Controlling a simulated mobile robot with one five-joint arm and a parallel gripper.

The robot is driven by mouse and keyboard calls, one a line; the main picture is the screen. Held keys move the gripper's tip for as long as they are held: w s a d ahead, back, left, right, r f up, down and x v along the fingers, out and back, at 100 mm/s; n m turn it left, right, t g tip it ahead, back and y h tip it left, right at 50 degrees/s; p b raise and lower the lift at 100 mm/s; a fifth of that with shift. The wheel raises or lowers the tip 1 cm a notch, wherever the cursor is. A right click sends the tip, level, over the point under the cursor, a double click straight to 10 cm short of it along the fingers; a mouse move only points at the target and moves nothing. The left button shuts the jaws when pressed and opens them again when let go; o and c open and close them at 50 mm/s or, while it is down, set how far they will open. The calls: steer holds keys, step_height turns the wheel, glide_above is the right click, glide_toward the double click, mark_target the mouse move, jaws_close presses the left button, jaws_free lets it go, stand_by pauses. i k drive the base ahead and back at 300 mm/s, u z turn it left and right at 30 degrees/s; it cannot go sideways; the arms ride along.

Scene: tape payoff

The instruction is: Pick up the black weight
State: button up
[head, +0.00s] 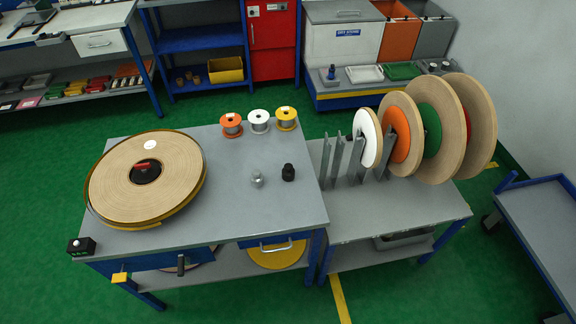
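The black weight (288,173) stands upright on the grey top of the work table (240,200), right of the table's middle. It is a small dark cylinder with a narrower top. A similar silver-grey weight (257,180) stands just to its left, a small gap apart. My gripper does not show in the head view.
A large tape reel (110,190) covers the table's left part. Three small spools, orange (231,124), white (259,121) and yellow (286,118), stand along the back edge. A rack (337,160) with upright discs stands on the right. The table front is clear.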

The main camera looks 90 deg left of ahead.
mark_target(288, 172)
steer(key=u, duration=4.5)
steer(key=i, duration=1.5)
steer(key=z, duration=0.05)
